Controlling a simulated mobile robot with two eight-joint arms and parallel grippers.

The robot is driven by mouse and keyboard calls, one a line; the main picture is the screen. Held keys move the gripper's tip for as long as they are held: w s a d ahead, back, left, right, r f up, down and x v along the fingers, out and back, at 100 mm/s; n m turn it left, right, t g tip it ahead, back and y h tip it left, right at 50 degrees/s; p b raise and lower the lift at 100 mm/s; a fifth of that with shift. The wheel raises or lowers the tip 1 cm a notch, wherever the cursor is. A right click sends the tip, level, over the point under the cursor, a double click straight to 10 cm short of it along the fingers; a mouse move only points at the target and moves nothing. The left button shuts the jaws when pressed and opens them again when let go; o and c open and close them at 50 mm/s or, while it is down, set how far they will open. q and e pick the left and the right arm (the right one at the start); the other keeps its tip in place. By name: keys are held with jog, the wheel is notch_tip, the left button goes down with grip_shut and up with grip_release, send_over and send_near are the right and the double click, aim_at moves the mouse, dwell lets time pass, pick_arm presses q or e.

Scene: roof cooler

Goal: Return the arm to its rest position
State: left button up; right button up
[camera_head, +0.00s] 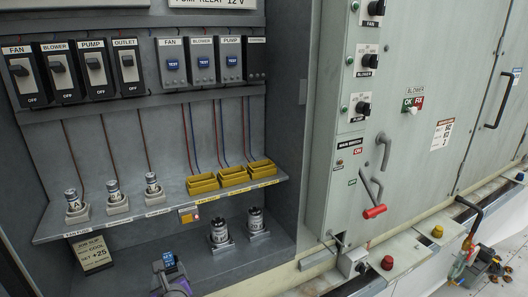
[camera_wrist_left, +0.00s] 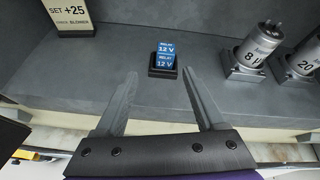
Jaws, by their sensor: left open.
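My left gripper (camera_head: 168,272) shows at the bottom of the head view, purple and dark grey, low in front of the cabinet. In the left wrist view the same gripper (camera_wrist_left: 158,74) has its two grey fingers spread apart with nothing held between them. A small blue block labelled RELAY 12 V (camera_wrist_left: 165,58) stands in a dark base on the cabinet floor, beyond the fingertips and apart from them. The blue block also shows in the head view (camera_head: 169,260), just above the gripper. My right gripper is not in view.
Two silver capacitors (camera_wrist_left: 251,55) stand right of the blue block. A SET +25 card (camera_head: 93,254) stands to the left. Above is a shelf (camera_head: 150,218) with fuses and yellow trays (camera_head: 234,176). A red-handled lever (camera_head: 374,211) juts from the grey panel at right.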

pick_arm(q)
jog(key=s+d+f+n+g+h+p, duration=0.1)
jog(key=s+d+n, duration=0.4)
jog(key=s+n, duration=0.5)
jog(key=s+d+f+n+g+h+p, duration=0.2)
jog(key=s+d+f+n+g+h, duration=0.2)
jog(key=s+n, duration=0.7)
notch_tip(320, 180, down, 2)
jog(key=d+n+h, duration=0.1)
jog(key=d+n, duration=0.1)
jog(key=n, duration=0.4)
jog(key=shift+g+h, duration=0.3)
jog(key=shift+h, duration=0.1)
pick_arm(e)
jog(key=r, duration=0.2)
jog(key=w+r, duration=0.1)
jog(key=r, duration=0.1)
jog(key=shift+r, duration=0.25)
pick_arm(q)
jog(key=shift+f, duration=0.1)
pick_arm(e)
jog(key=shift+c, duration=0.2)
